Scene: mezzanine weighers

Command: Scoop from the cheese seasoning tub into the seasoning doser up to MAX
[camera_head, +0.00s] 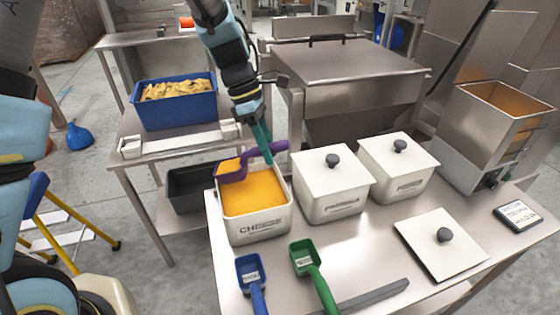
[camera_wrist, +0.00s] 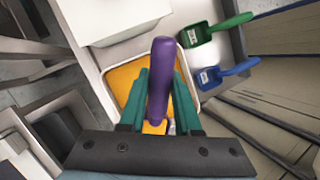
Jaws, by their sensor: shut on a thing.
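The open cheese seasoning tub (camera_head: 259,230) is white with "CH…" lettering on its front and holds orange powder. It stands at the left end of the steel table. My gripper (camera_head: 266,155) is shut on the handle of a purple scoop (camera_head: 233,172), above the tub's back left part. Orange powder shows in the scoop's bowl. In the wrist view my gripper's teal fingers (camera_wrist: 160,100) flank the purple scoop's handle (camera_wrist: 160,75); the bowl is mostly hidden. The likely seasoning doser (camera_head: 480,140) is a steel hopper at the right with orange inside; no MAX mark is readable.
Two lidded white tubs (camera_head: 330,200) (camera_head: 405,180) stand right of the open one. A blue scoop (camera_head: 252,272), a green scoop (camera_head: 304,260), a loose lid (camera_head: 440,245) and a small sign (camera_head: 520,216) lie on the table. A blue crate (camera_head: 165,112) stands on the left table.

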